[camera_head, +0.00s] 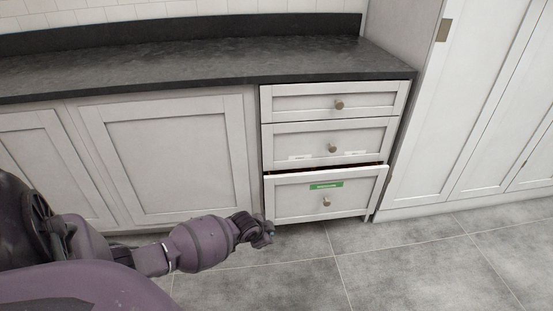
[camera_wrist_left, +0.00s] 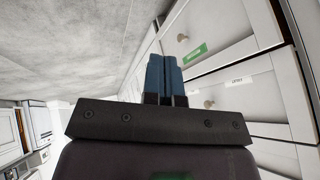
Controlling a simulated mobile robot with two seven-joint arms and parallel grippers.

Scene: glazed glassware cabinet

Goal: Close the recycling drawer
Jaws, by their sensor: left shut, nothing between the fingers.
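The recycling drawer (camera_head: 306,199) is the bottom one of a three-drawer stack and bears a green label. It stands out a little from the cabinet, with a dark gap along its top edge. Its round knob (camera_head: 326,202) is at its middle. My left gripper (camera_head: 268,231) is shut and empty, low and to the left of the drawer front, apparently not touching it. In the left wrist view its blue fingers (camera_wrist_left: 164,78) are together, and the drawer front with its green label (camera_wrist_left: 194,55) is to their right. My right gripper is not in view.
The middle drawer (camera_head: 325,146) and top drawer (camera_head: 336,102) are shut above it. A dark countertop (camera_head: 200,69) runs over the cabinets. Tall white doors (camera_head: 480,110) stand to the right. The grey tiled floor (camera_head: 420,262) in front of the drawers is clear.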

